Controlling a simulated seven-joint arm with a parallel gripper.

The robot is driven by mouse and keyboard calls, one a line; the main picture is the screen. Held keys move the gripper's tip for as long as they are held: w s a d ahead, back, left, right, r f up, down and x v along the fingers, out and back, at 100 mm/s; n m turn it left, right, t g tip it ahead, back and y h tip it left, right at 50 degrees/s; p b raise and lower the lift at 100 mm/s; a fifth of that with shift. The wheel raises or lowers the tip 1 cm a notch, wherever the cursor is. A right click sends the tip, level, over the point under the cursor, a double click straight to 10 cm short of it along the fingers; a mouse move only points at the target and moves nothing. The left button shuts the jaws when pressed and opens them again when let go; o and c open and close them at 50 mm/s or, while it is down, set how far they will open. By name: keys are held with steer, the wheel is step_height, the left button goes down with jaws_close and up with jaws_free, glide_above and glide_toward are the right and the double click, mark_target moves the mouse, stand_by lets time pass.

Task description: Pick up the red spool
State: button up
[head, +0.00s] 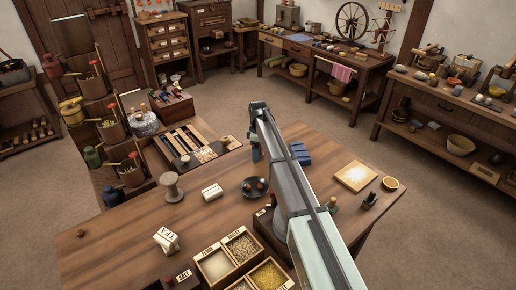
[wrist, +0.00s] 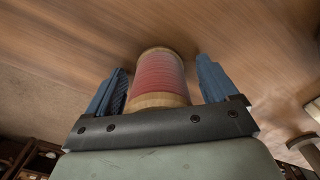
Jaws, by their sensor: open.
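The red spool (wrist: 157,75) shows in the wrist view, with red thread wound between pale wooden ends. It stands between the two blue fingers of my gripper (wrist: 163,85), with a visible gap on each side. My gripper is open and not closed on it. The spool's near end is close to the dark gripper body; I cannot tell whether they touch. In the head view my arm crosses the table, and I cannot make out the red spool there.
A bare pale spool (head: 172,188) stands on the wooden table (head: 130,225), left of a cream block (head: 212,192) and a dark bowl (head: 255,187). Grain boxes (head: 215,266) line the front edge. A light square board (head: 355,176) lies right of my arm. The table's left part has clear room.

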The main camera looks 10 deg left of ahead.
steer(key=c, duration=1.2)
steer(key=shift+o, duration=0.2)
steer(key=shift+r, duration=0.15)
